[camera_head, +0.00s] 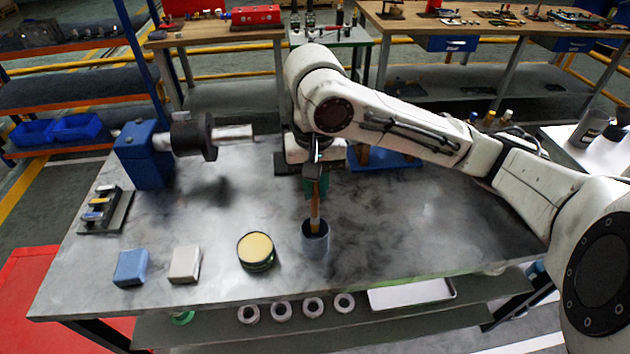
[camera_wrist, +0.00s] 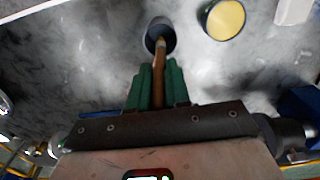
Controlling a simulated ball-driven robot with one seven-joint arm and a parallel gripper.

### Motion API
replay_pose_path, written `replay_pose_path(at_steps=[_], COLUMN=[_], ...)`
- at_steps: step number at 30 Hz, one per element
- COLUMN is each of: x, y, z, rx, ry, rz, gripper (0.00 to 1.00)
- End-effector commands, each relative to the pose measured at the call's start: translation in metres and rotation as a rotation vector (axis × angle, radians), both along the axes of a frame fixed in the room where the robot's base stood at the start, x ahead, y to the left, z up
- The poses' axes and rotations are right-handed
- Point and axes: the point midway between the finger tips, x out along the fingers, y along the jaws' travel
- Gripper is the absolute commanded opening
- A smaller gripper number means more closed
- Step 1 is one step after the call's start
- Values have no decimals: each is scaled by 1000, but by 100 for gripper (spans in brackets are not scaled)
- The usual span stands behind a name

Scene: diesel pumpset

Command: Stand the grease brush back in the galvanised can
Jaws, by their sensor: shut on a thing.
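The galvanised can (camera_head: 316,245) stands upright on the metal bench top, near its front edge. The grease brush (camera_head: 315,205) has a brown handle and is nearly upright. Its lower end appears to be inside the can's mouth; how deep it reaches is hidden by the rim. My gripper (camera_head: 314,168) is above the can, shut on the upper handle. In the wrist view, the green fingers of my gripper (camera_wrist: 157,82) close on both sides of the brush handle (camera_wrist: 159,62), which runs to the dark mouth of the can (camera_wrist: 158,34).
A round tin of yellow grease (camera_head: 256,250) stands just left of the can. A white block (camera_head: 185,264) and a blue block (camera_head: 131,267) lie farther left. A blue bearing stand with a shaft (camera_head: 147,155) is at back left. The bench right of the can is clear.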

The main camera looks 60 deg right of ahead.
Motion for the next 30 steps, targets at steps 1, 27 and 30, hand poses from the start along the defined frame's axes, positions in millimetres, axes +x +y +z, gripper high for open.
replay_pose_path(at_steps=[1, 27, 30], x=[0, 0, 0], y=[0, 0, 0], z=[-6, -39, -39], rx=[1, 0, 1], ry=[1, 0, -1], rz=[-1, 0, 0], gripper=[0, 0, 27])
